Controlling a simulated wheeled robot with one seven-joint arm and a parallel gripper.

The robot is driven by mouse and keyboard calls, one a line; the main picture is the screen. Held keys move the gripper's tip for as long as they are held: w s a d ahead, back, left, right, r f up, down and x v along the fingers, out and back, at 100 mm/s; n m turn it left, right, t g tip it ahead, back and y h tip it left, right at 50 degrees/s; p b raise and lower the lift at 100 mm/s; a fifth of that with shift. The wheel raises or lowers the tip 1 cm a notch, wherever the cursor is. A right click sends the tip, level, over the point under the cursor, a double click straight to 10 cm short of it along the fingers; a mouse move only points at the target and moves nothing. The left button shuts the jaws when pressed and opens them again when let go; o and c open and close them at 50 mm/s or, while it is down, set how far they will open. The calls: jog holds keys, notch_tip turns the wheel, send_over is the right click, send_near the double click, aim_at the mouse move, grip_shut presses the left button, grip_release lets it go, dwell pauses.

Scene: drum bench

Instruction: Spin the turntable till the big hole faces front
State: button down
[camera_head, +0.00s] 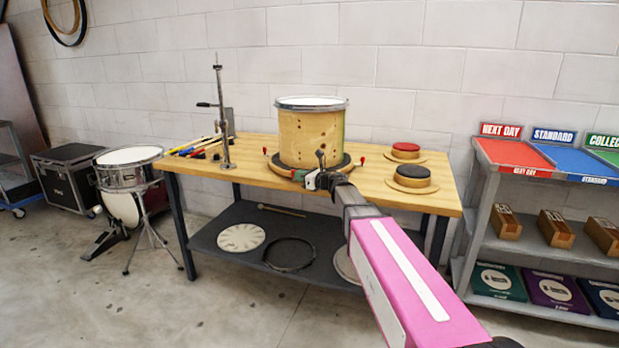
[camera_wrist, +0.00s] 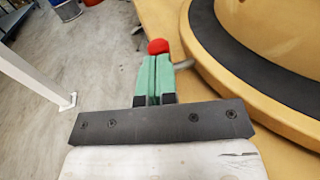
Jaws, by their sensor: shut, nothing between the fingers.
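A wooden drum shell (camera_head: 311,140) with a metal top rim stands upright on the turntable (camera_head: 279,167), a round wooden base with a black top. Small dark holes show on the shell's front; I cannot pick out a big hole. Red-tipped pegs (camera_head: 363,161) stick out from the turntable's rim. My gripper (camera_head: 305,179) is at the turntable's front edge. In the wrist view my gripper (camera_wrist: 155,62) has its green fingers together, beside the turntable rim (camera_wrist: 205,68). A red knob (camera_wrist: 158,46) on a metal peg shows just beyond the fingertips; I cannot tell whether they touch it.
A drill-press-like stand (camera_head: 223,120) and several tools (camera_head: 195,147) are on the bench's left. Two round pads, red (camera_head: 405,149) and dark (camera_head: 412,173), lie on its right. A snare drum (camera_head: 130,170) stands left; a shelf (camera_head: 500,235) stands right.

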aim_at(279, 172)
jog(key=w+a+m+t+h, duration=0.1)
jog(key=w+a, duration=0.1)
jog(key=a, duration=0.2)
jog(key=w+a+m+t+h, duration=0.2)
jog(key=a, duration=0.2)
jog(key=w+a+m+t+h, duration=0.1)
jog(key=w+a+h, duration=0.1)
jog(key=a, duration=0.2)
jog(key=shift+a+m+t, duration=0.15)
jog(key=shift+m+t, duration=0.15)
jog(key=shift+t, duration=0.1)
jog(key=shift+w+a, duration=0.95)
jog(key=shift+a, duration=0.05)
jog(key=shift+s, duration=0.1)
